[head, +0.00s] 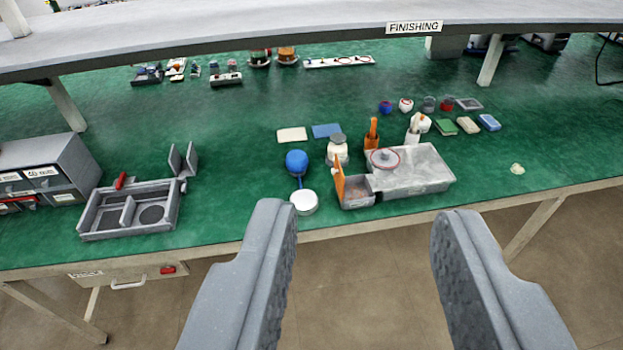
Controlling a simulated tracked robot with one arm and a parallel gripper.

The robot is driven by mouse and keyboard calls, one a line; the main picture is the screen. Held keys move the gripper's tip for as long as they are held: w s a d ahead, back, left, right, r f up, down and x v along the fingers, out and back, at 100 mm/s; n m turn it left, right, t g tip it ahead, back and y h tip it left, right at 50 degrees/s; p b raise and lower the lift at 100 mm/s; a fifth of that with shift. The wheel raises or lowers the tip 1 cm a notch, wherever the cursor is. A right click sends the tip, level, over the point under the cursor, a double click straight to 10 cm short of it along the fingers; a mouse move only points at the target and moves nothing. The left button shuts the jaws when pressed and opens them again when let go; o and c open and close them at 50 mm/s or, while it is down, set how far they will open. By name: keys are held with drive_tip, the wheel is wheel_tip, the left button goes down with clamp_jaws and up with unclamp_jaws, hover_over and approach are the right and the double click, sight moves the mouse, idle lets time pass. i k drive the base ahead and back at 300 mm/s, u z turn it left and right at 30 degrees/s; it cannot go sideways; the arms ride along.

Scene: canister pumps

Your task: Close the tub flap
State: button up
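A grey tub (425,172) stands near the front edge of the green bench, right of centre. A smaller grey box part (355,197) adjoins its left end. An orange flap-like panel (339,181) stands upright at the left side of this small part, which looks open on top. A round grey piece with a red ring (384,159) lies on the tub's top. My gripper (362,212) is open and empty, its two fingers wide apart in front of the bench edge. The fingers touch nothing; the tub shows beyond the gap between them.
A grey divided tray (112,222) with two upright grey plates (183,160) is at left, beside a drawer unit (45,172). A shelf (250,38) overhangs the back.

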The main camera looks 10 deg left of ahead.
sight(337, 177)
drive_tip(key=u, duration=0.05)
drive_tip(key=i, duration=1)
drive_tip(key=z, duration=0.05)
drive_tip(key=k, duration=0.5)
drive_tip(key=u, duration=0.45)
drive_tip(key=i, duration=1.1)
